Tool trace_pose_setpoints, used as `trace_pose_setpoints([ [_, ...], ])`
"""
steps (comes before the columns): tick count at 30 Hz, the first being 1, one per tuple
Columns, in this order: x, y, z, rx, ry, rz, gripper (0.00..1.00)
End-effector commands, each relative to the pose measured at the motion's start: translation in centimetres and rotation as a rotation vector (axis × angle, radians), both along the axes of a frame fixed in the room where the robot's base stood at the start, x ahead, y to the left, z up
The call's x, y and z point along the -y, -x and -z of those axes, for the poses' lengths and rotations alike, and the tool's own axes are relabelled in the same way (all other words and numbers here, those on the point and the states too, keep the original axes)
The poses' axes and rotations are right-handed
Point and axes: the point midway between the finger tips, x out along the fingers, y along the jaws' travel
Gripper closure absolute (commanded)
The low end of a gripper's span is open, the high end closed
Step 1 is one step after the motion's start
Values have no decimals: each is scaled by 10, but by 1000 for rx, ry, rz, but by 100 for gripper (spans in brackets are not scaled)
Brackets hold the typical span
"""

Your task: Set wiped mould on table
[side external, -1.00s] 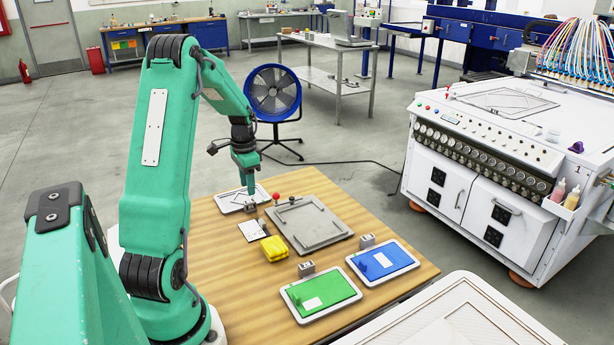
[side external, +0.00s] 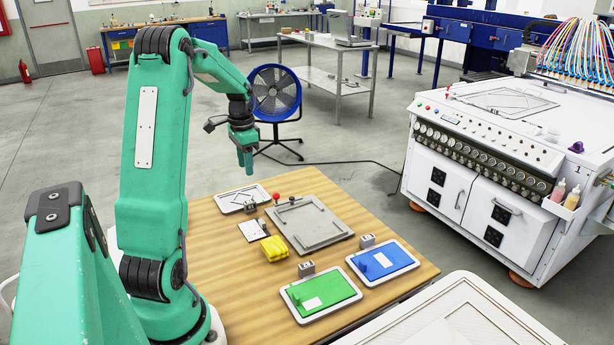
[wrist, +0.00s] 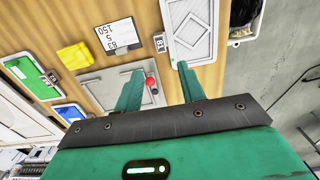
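My gripper (side external: 245,166) is raised above the far end of the wooden table (side external: 215,250). In the wrist view my gripper (wrist: 160,88) has its two fingers apart with nothing between them. A pale tray-like plate with a diamond outline (side external: 242,199) lies flat on the table below the gripper; it also shows in the wrist view (wrist: 196,28).
A yellow cloth or sponge (side external: 274,249), a numbered card (side external: 252,230) and a red knob (side external: 276,196) are near the grey plate. A green tray (side external: 325,290) and a blue tray (side external: 385,261) lie at the near side. A white machine (side external: 480,170) stands at the right.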

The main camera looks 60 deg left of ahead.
Motion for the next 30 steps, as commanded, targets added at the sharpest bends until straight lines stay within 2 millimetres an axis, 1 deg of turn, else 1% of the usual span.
trace_pose_setpoints([
  [5,1,0,0,1,-1,1,60],
  [8,6,-3,-4,5,-5,2,60],
  [11,17,-8,-12,14,-16,3,60],
  [14,36,-15,-24,30,-32,6,60],
  [17,62,-22,-39,54,-51,7,60],
  [22,114,-30,-65,106,-80,8,60],
  [26,154,-30,-82,150,-95,8,60],
  [30,195,-24,-96,203,-104,8,60],
])
